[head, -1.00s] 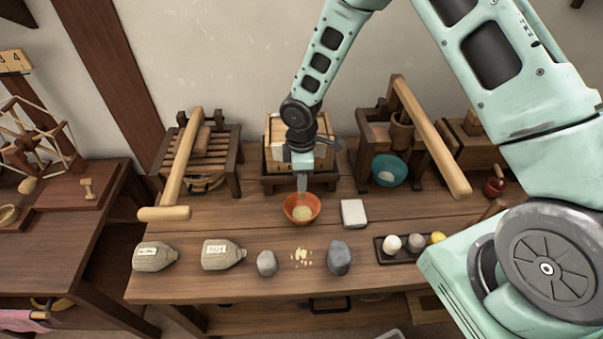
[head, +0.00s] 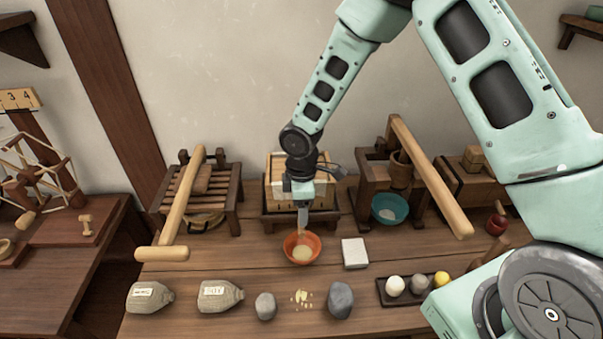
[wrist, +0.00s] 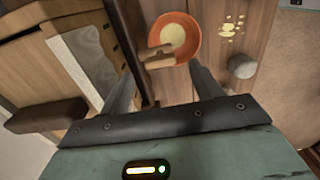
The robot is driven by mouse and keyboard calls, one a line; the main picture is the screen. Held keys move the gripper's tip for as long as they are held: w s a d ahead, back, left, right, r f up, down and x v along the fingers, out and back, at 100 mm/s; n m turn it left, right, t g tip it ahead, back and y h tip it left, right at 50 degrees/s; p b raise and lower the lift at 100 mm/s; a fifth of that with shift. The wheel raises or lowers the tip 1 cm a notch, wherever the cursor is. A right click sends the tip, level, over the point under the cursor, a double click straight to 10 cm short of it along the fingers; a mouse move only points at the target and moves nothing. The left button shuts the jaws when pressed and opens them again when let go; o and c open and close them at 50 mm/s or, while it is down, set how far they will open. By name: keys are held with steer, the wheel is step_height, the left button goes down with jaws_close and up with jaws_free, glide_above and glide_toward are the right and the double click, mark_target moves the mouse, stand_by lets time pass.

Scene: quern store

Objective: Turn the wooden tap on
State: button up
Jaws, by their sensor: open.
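The wooden tap (wrist: 158,57) is a small light-brown piece in the wrist view, over the near part of an orange bowl (wrist: 174,38) with pale contents. My gripper (wrist: 160,72) is open, with one finger on each side of the tap and a gap visible beside it. I cannot tell whether either finger touches it. In the head view my gripper (head: 302,222) points down in front of a wooden box (head: 280,170), above the orange bowl (head: 313,241). It hides the tap there.
A white block (head: 354,253) lies right of the bowl. A grey stone (head: 340,300), yellow crumbs and sacks (head: 220,296) lie along the front. A long-handled wooden press (head: 425,170) stands right of the box, and a slatted rack (head: 225,185) left.

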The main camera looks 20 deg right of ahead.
step_height(320, 180, up, 14)
steer(key=shift+r, duration=0.15)
stand_by(0.5)
